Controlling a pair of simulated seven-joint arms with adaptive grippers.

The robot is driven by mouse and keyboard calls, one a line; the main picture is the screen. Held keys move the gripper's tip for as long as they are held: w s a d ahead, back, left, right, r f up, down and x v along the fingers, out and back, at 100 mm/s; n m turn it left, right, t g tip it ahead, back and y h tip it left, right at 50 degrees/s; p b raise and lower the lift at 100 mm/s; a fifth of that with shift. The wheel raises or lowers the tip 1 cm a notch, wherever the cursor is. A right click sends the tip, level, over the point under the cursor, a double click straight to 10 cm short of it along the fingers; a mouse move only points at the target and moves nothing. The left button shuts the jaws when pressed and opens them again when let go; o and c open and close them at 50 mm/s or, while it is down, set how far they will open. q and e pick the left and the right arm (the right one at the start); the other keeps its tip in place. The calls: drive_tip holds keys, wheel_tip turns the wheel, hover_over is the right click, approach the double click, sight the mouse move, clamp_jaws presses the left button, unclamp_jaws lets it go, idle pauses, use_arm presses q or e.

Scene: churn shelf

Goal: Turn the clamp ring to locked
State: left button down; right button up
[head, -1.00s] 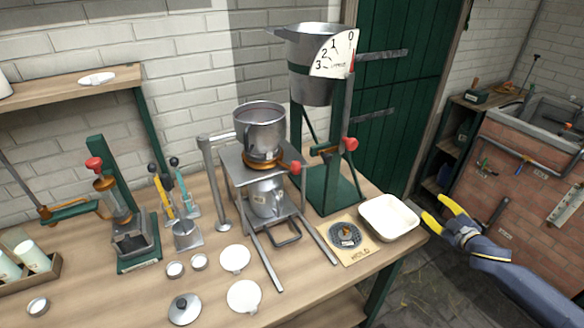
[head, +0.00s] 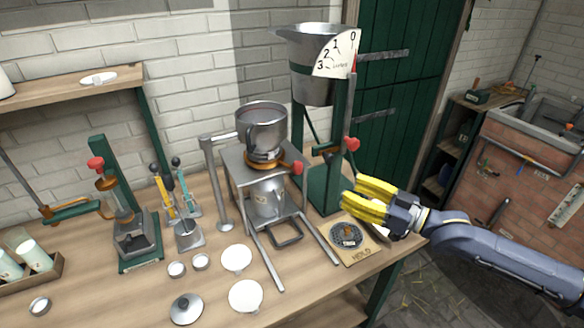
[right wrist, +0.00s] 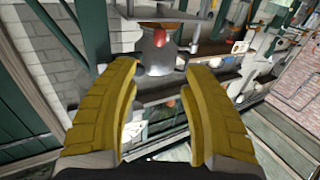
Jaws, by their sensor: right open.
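The copper-coloured clamp ring (head: 262,160) sits around the base of the steel pot (head: 262,125) on the metal stand. Its handle points right and ends in a red knob (head: 297,168). A red knob in front of steel also shows at the top middle of the right wrist view (right wrist: 159,38). My right gripper (head: 350,190) is open and empty, to the right of the ring and apart from it. Its yellow fingers point left toward the stand, and they frame the lower part of the right wrist view (right wrist: 165,75). My left gripper is not in view.
A green stand with a dial hopper (head: 312,85) and its own red knob (head: 351,144) stands behind my right gripper. A round grate on a HOLD board (head: 361,256) lies below it. A steel can (head: 267,200) stands under the ring. White discs (head: 245,296) lie in front.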

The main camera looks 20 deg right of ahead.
sight(297, 168)
drive_tip(key=x, duration=1.7)
drive_tip(key=shift+w, duration=0.1)
drive_tip(key=shift+o, duration=0.2)
clamp_jaws()
drive_tip(key=shift+f, duration=0.1)
